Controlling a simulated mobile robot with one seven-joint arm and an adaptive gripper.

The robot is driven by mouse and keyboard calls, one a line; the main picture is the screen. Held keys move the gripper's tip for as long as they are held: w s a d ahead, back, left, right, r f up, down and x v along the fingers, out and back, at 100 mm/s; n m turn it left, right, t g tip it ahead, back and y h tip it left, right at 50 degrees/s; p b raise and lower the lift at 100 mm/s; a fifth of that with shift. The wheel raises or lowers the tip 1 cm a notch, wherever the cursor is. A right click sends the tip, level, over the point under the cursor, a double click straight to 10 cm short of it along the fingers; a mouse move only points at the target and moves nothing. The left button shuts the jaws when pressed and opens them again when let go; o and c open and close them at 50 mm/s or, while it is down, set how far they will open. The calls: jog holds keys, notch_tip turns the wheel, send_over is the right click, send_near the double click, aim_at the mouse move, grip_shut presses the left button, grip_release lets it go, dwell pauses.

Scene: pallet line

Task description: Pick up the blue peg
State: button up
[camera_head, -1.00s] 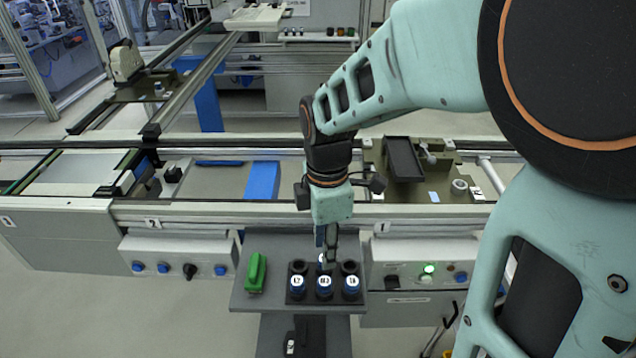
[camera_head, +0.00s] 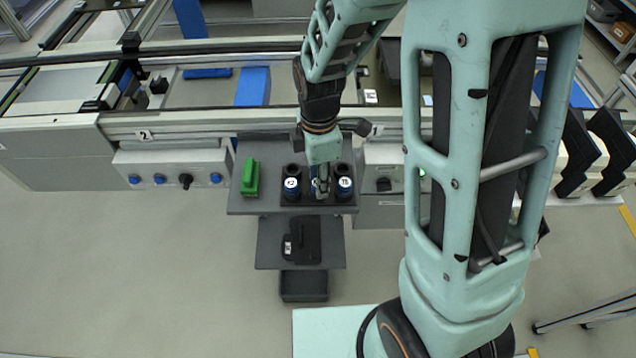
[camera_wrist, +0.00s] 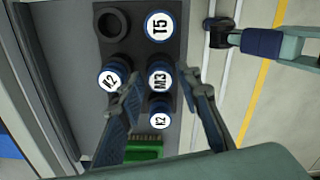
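Several blue pegs with white labelled tops stand in a black rack (camera_wrist: 131,50) on a grey shelf. In the wrist view they are the T5 peg (camera_wrist: 160,25), the M3 peg (camera_wrist: 158,77), the K2 peg (camera_wrist: 159,120) and one at left (camera_wrist: 112,78). The head view shows the K2 peg (camera_head: 291,186) and T5 peg (camera_head: 344,186); my gripper partly hides the middle one. My gripper (camera_wrist: 160,84) is open, its fingertips apart on either side of the M3 peg's top. It also shows above the rack in the head view (camera_head: 321,187). Contact cannot be told.
A green object (camera_head: 250,177) lies left of the rack on the grey shelf (camera_head: 240,206); it also shows in the wrist view (camera_wrist: 145,150). A lower shelf (camera_head: 333,245) holds a dark item. The conveyor line (camera_head: 200,118) runs behind. Open floor lies left.

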grip_shut()
jog(key=shift+r, duration=0.1)
